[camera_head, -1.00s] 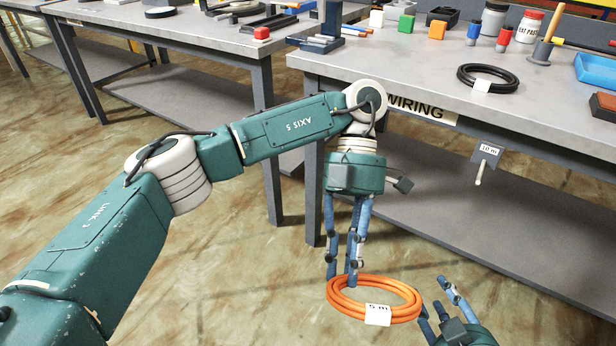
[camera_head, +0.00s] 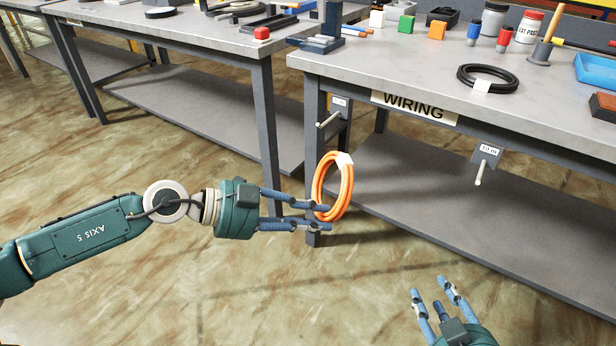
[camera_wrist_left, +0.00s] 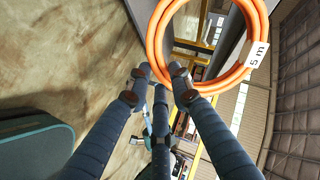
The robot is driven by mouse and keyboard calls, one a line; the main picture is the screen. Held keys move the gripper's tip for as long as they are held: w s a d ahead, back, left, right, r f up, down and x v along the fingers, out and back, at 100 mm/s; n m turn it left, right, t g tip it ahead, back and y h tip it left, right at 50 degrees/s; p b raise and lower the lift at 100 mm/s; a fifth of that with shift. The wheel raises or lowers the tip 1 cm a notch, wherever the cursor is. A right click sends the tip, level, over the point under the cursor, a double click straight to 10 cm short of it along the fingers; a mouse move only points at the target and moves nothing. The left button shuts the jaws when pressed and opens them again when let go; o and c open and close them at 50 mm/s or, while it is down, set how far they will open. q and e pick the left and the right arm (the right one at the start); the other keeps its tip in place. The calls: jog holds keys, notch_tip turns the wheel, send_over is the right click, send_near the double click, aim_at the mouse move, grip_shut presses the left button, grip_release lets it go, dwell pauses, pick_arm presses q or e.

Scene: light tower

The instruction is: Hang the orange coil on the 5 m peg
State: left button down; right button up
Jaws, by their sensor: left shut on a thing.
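The orange coil (camera_head: 348,190) stands roughly on edge, held in the air at my left gripper's fingertips (camera_head: 322,214). In the left wrist view the coil (camera_wrist_left: 152,42) has a white "5 m" tag (camera_wrist_left: 258,55), and its lower edge sits at the finger ends. One peg (camera_head: 328,120) juts from a plate on the near left leg of the wiring bench, above and behind the coil; its tag is too small to read. Another peg (camera_head: 481,174), tagged "10 m", is on the bench front to the right. My right gripper (camera_head: 432,289) is open and empty at the bottom right.
A black coil (camera_head: 466,76) lies on the wiring bench top (camera_head: 400,68) among bottles, blocks and a blue tray (camera_head: 596,70). A second bench (camera_head: 215,42) stands to the left. The floor in front is clear.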

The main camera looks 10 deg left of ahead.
pick_arm(q)
jog(key=shift+w+a+f+n+t+y, duration=0.15)
jog(key=shift+w+a+n+t, duration=0.1)
jog(key=shift+a+n+t, duration=0.25)
jog(key=shift+w+a+f+n+t+y, duration=0.15)
jog(key=shift+w+a+n+t, duration=0.1)
jog(key=shift+a+n+t, duration=0.25)
jog(key=w+a+f+n+t+y, duration=0.1)
jog(key=a+f+n+t+y, duration=0.3)
jog(key=a+t, duration=0.4)
jog(key=shift+w+a+n+t+y, duration=0.35)
jog(key=shift+n+y, duration=0.35)
jog(key=shift+n, duration=0.7)
jog(key=shift+s+d, duration=0.1)
jog(key=shift+r, duration=0.1)
